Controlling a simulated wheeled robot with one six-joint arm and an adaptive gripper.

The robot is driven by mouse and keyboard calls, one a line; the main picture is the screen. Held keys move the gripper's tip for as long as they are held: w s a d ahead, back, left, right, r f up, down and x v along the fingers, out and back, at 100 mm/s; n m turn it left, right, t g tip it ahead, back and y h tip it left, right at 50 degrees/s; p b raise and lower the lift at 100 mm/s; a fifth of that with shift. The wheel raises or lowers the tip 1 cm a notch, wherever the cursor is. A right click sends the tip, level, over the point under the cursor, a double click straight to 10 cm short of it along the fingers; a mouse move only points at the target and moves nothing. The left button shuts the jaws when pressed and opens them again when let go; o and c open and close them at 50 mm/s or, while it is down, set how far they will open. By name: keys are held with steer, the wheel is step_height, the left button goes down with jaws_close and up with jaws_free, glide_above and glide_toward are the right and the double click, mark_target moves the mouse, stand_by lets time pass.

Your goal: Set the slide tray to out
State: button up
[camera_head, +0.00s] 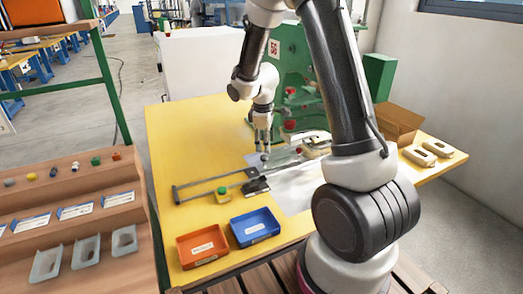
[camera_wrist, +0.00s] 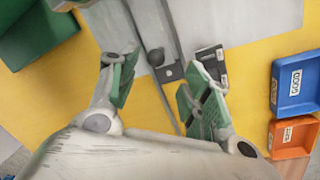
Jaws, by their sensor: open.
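The slide (camera_head: 215,181) is a pair of thin grey rails running across the yellow bench toward the green machine. A round dark knob (camera_wrist: 155,57) stands on a grey strip in the wrist view, beside a small dark plate. My gripper (camera_head: 264,152) points down over the rails near the machine. In the wrist view its green-padded fingers (camera_wrist: 157,92) are apart, with the strip running between them and nothing held. The knob lies just beyond the fingertips there. Whether they touch it, I cannot tell. My arm hides part of the machine end of the slide.
An orange bin (camera_head: 203,246) and a blue bin (camera_head: 254,227) stand at the bench's front edge. The green machine (camera_head: 292,62) stands behind. A cardboard box (camera_head: 398,122) is at right. The bench's left part is clear.

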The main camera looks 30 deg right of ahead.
steer(key=shift+n, duration=0.5)
steer(key=f, duration=0.2)
steer(key=w+f, duration=0.1)
steer(key=f, duration=0.4)
steer(key=shift+w+d+f, duration=0.3)
steer(key=shift+w+f, duration=0.05)
steer(key=shift+w, duration=0.05)
jaws_close()
